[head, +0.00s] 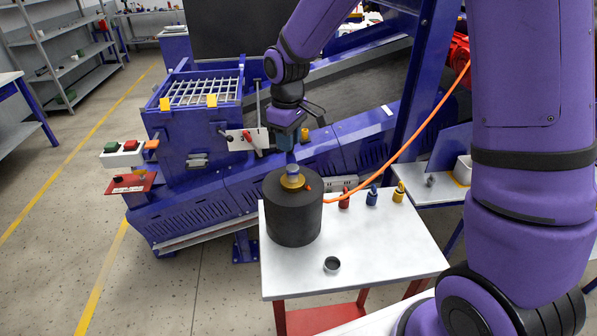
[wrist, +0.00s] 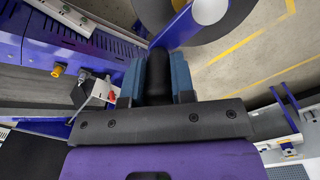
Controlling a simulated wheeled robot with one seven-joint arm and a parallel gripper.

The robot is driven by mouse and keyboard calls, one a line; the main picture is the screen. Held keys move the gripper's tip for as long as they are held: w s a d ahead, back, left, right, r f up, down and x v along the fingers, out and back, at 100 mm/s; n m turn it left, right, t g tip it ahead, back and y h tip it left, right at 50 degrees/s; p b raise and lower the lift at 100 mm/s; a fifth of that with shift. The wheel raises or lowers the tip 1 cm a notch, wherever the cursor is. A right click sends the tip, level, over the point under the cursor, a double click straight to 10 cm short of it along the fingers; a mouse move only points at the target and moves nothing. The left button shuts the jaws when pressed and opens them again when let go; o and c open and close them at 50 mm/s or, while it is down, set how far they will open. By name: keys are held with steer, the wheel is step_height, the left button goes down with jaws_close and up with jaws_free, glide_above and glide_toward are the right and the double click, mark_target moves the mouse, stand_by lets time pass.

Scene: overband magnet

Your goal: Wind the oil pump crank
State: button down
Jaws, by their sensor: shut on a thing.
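My gripper (head: 286,139) is in the middle of the head view, in front of the blue machine and above the black drum. In the wrist view its two blue fingers (wrist: 157,84) are closed around a dark, rounded grip (wrist: 157,57), which looks like the crank handle. The head view does not show this grip clearly behind the fingers. How the crank joins the pump is hidden, and its turn angle cannot be told.
An orange hose (head: 408,144) crosses to the right. A plate with a red lever (head: 247,138) sits left of my gripper.

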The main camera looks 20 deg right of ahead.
steer(key=shift+s+d+f, duration=0.1)
steer(key=shift+s+d, duration=0.15)
steer(key=shift+d, duration=0.15)
steer(key=shift+s+d, duration=0.55)
steer(key=shift+d, duration=0.3)
steer(key=shift+s+d, duration=0.1)
steer(key=shift+s+d, duration=0.5)
steer(key=shift+s, duration=0.2)
